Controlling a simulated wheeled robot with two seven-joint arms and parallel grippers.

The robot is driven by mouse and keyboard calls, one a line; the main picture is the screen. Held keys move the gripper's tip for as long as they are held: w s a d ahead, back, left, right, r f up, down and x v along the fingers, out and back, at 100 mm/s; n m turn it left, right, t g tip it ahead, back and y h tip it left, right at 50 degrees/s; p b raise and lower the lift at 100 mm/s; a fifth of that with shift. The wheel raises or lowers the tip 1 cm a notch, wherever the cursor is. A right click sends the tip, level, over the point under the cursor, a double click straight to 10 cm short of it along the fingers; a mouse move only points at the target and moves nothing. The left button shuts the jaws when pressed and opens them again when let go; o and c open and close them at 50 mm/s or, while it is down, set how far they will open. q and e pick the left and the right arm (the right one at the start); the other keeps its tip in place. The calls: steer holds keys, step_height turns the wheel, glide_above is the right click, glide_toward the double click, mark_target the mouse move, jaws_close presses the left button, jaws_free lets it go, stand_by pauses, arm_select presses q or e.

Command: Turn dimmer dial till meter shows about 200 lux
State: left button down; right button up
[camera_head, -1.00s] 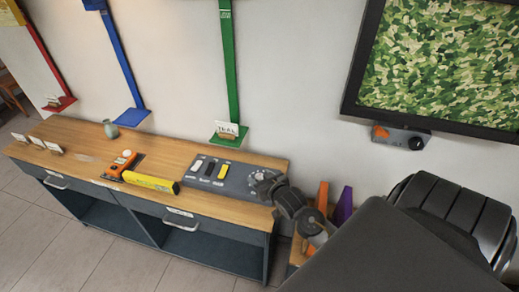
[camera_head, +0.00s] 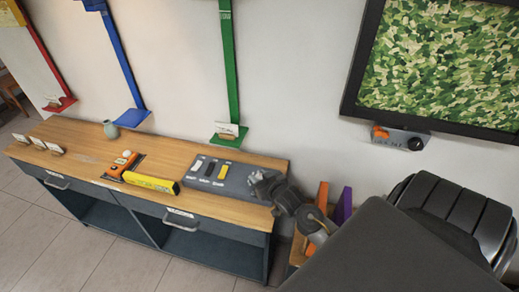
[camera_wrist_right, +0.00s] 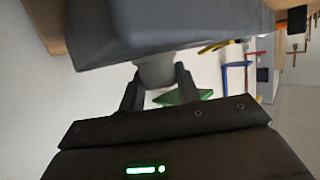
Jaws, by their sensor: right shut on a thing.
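In the right wrist view, the two fingers of my right gripper (camera_wrist_right: 158,90) are shut on a grey knob (camera_wrist_right: 155,72) that sticks out of the grey panel body (camera_wrist_right: 165,30). In the head view the dial is mostly hidden by the gripper. An orange handheld device with a white dome (camera_head: 122,163) lies on the bench; no reading on it is legible. My left gripper is not in view.
A yellow box-shaped tool (camera_head: 152,183) lies beside the orange device. A small wall unit with a black knob (camera_head: 400,138) sits under the framed camouflage panel (camera_head: 445,65). Orange and purple wedges (camera_head: 343,205) stand right of the bench.

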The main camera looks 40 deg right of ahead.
steer(key=shift+y, duration=0.3)
steer(key=shift+d+r+n+y+p, duration=0.15)
steer(key=shift+n+y+p, duration=0.45)
steer(key=shift+n+y, duration=1.5)
steer(key=n+y, duration=0.1)
steer(key=n+g+y, duration=0.1)
steer(key=y, duration=0.1)
steer(key=shift+f+n, duration=0.2)
steer(key=shift+n, duration=0.1)
steer(key=shift+w+f+n+g+y+b, duration=0.1)
steer(key=shift+n+g+y+b, duration=0.5)
steer(key=shift+n+y+b, duration=0.3)
steer(key=n+g+y+b, duration=0.2)
steer(key=n+b, duration=0.1)
steer(key=shift+y+b, duration=0.4)
steer(key=shift+n+g+y+b, duration=0.4)
steer(key=shift+n+g+b, duration=0.35)
steer(key=shift+b, duration=0.25)
steer(key=shift+g+y+b, duration=0.25)
steer(key=shift+y+b, duration=0.05)
steer(key=shift+r+n, duration=0.2)
steer(key=shift+n, duration=0.05)
